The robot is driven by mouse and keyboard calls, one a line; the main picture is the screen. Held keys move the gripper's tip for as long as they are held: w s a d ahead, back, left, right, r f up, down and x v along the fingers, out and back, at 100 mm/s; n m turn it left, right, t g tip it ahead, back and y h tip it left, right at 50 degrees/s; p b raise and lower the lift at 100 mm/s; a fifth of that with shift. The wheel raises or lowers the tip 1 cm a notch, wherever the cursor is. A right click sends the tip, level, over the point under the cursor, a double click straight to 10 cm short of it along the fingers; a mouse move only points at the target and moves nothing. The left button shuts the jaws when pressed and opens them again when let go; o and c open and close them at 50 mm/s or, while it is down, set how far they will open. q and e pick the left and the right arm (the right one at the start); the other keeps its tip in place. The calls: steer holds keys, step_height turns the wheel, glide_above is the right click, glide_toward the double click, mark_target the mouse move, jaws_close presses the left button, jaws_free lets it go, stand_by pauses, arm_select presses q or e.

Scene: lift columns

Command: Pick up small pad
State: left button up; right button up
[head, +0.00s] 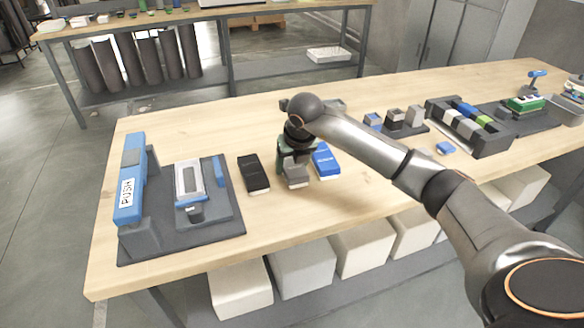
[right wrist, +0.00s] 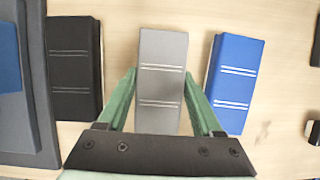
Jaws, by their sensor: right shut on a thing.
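A grey pad (head: 297,180) with white line pairs is in the middle of the near table, between a black pad (head: 253,174) and a blue pad (head: 326,161). The grey pad (right wrist: 163,52) fills the centre of the right wrist view, with the black pad (right wrist: 74,68) to its left and the blue pad (right wrist: 236,70) to its right. My right gripper (head: 293,160) is over the grey pad from above. Its green fingers (right wrist: 160,85) are shut on the pad's two long sides. I cannot tell whether the pad is clear of the table. My left gripper is out of view.
A dark fixture (head: 217,222) with a blue "PUSH" lever (head: 128,185) stands at the table's left end. A dark rack (head: 489,145) and a small blue block (head: 445,148) are to the right. Bare wood (head: 290,215) lies in front of the pads.

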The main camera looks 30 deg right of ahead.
steer(key=shift+c, duration=0.8)
